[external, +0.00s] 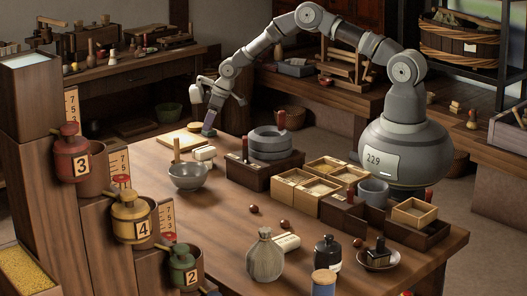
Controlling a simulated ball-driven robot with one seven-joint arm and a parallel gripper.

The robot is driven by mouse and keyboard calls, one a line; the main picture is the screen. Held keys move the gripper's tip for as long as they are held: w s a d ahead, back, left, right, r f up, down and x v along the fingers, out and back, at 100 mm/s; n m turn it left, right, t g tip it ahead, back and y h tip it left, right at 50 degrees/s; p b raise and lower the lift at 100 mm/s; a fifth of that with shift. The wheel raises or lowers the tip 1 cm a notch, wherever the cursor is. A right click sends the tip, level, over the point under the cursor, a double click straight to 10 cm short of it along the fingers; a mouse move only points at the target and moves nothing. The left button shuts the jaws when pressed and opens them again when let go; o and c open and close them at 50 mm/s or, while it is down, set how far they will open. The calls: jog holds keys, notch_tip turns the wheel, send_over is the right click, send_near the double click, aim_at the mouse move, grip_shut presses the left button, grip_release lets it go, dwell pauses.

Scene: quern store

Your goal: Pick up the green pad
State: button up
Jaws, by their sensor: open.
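My gripper (208,131) points down at the far left part of the wooden table (215,230), just above or at the right edge of a flat tan board (177,141). Its jaws are small in this view and their gap is hard to see; nothing is visibly held. I cannot make out a green pad with certainty; it may be hidden or too small near the gripper. A bluish-grey piece shows at the gripper's lower end, and I cannot tell whether it is part of the fingers.
A grey bowl (187,177), pale blocks (204,153) and a round grey quern (270,142) stand close to the gripper. Wooden boxes (293,190), a dark bottle (327,254) and a sack (265,257) occupy the right and front. Numbered pots (133,219) line the left.

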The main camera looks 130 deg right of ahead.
jog(key=shift+c, duration=0.5)
grip_shut()
